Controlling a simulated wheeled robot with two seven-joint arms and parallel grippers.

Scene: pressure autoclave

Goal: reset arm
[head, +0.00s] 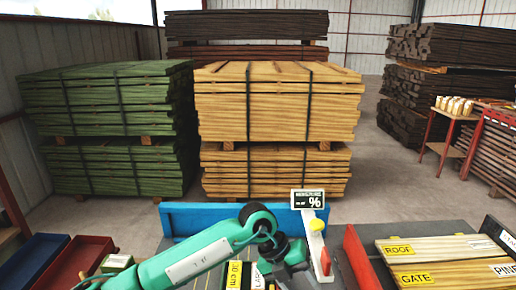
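My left arm comes in teal from the lower left, and its dark wrist and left gripper (296,274) hang low at the bottom centre. The fingers are too small and partly hidden, so I cannot tell whether they are open. A small sign-like display with a "%" mark (308,199) stands just right of the gripper, above a white, yellow and red upright piece (318,244). I cannot tell whether the gripper touches this piece. My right gripper is not in view.
A blue panel (190,219) stands behind the arm. Boards labelled ROOF and GATE (445,262) lie at the lower right. Blue (32,262) and dark red (75,262) bins sit lower left.

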